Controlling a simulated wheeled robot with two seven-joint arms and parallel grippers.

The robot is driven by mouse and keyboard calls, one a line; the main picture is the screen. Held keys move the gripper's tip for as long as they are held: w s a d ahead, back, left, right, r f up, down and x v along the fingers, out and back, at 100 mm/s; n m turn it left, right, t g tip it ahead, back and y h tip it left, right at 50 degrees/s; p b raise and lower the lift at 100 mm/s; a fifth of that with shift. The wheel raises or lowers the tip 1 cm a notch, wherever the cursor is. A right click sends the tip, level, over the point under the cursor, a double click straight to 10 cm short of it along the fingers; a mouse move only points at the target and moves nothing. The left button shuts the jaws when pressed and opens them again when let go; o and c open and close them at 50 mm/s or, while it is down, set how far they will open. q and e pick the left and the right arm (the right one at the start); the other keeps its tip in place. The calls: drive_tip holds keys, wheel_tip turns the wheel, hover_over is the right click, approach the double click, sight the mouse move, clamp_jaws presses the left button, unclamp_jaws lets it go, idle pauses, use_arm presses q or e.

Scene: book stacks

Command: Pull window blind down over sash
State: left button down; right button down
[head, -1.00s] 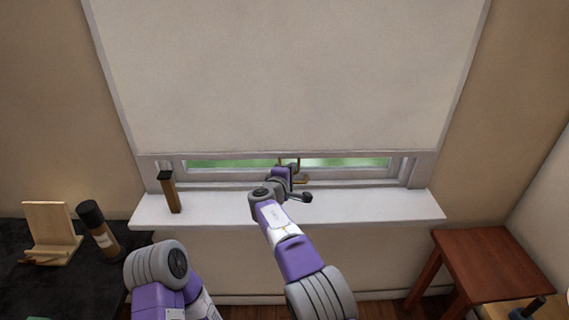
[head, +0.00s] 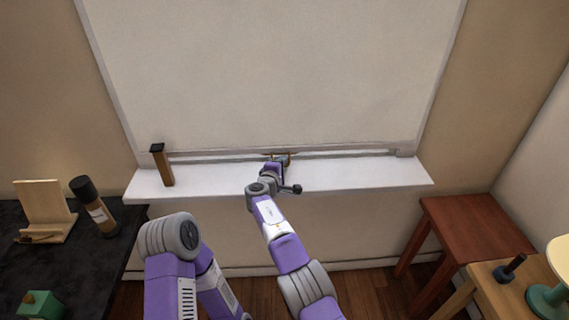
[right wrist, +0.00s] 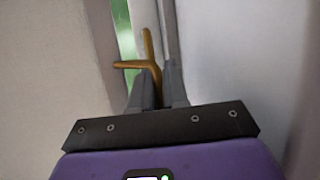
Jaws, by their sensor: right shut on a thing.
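The pale window blind (head: 270,80) hangs over nearly the whole window, its bottom edge just above the sill. A narrow strip of the white sash (head: 355,157) shows below it. My right gripper (head: 280,160) is at the middle of the blind's bottom edge, shut on a brass-coloured pull (right wrist: 148,66). In the right wrist view, the pull sits between the two grey fingers, with the blind (right wrist: 55,60) to the left and a thin green gap beside it. My left arm shows at the lower left of the head view, but its gripper is out of view.
The white sill (head: 340,174) holds a dark-topped brown post (head: 162,166) at its left. A dark table (head: 85,265) with a wooden stand (head: 42,205) and dark bottle (head: 92,203) is at left. A red-brown stool (head: 470,225) is at right.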

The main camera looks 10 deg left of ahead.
drive_tip(key=c, duration=1.2)
unclamp_jaws()
drive_tip(key=shift+s+a+r, duration=0.1)
drive_tip(key=shift+s+a, duration=0.25)
drive_tip(key=shift+s, duration=0.35)
drive_tip(key=shift+s+d+r, duration=0.1)
drive_tip(key=shift+s, duration=0.55)
drive_tip(key=shift+v, duration=2.35)
